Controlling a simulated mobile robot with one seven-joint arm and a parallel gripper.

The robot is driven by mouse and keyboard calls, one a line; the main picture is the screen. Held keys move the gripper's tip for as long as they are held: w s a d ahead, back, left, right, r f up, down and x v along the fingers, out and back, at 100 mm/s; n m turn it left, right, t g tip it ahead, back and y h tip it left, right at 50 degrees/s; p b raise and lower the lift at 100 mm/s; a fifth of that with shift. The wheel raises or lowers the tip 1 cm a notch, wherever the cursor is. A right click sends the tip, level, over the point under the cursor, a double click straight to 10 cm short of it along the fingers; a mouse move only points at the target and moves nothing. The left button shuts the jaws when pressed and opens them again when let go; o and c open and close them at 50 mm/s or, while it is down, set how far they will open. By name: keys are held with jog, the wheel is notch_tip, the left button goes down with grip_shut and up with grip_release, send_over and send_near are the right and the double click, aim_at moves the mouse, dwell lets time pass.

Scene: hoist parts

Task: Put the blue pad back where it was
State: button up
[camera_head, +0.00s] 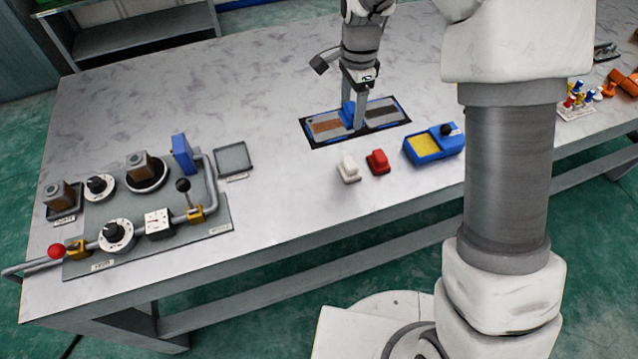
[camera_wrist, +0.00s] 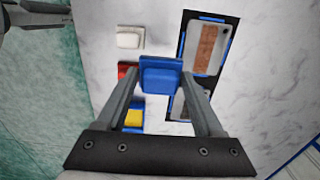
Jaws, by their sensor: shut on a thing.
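The blue pad (camera_head: 347,116) is gripped between the fingertips of my gripper (camera_head: 354,117). In the wrist view the blue pad (camera_wrist: 160,75) fills the gap between the fingers. In the head view it appears over the middle of a dark mat (camera_head: 314,144), between a rust-brown plate (camera_head: 327,127) and a darker grey plate (camera_head: 384,112). I cannot tell whether the pad touches them. A white pad (camera_head: 348,169) and a red pad (camera_head: 377,162) stand side by side on the table, in front of the mat.
A blue tray (camera_head: 424,158) with a yellow filling and a black knob is right of the red pad. A grey panel (camera_head: 215,222) with pipes, dials and a lever stands at the left, beside an empty grey tray (camera_head: 234,159). Small coloured parts (camera_head: 578,98) sit far right. The table's back left is clear.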

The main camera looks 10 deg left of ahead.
jog(key=b, duration=0.1)
send_over(319, 183)
notch_tip(319, 183, down, 7)
jog(key=shift+r, duration=0.1)
jog(key=shift+f, duration=2.1)
jog(key=shift+f+b, duration=0.1)
jog(key=shift+b, duration=0.2)
jog(key=shift+f, duration=0.15)
jog(key=o, duration=1.3)
jog(key=shift+r, duration=0.2)
notch_tip(319, 183, up, 12)
jog(key=p, duration=0.1)
jog(key=shift+p, duration=0.35)
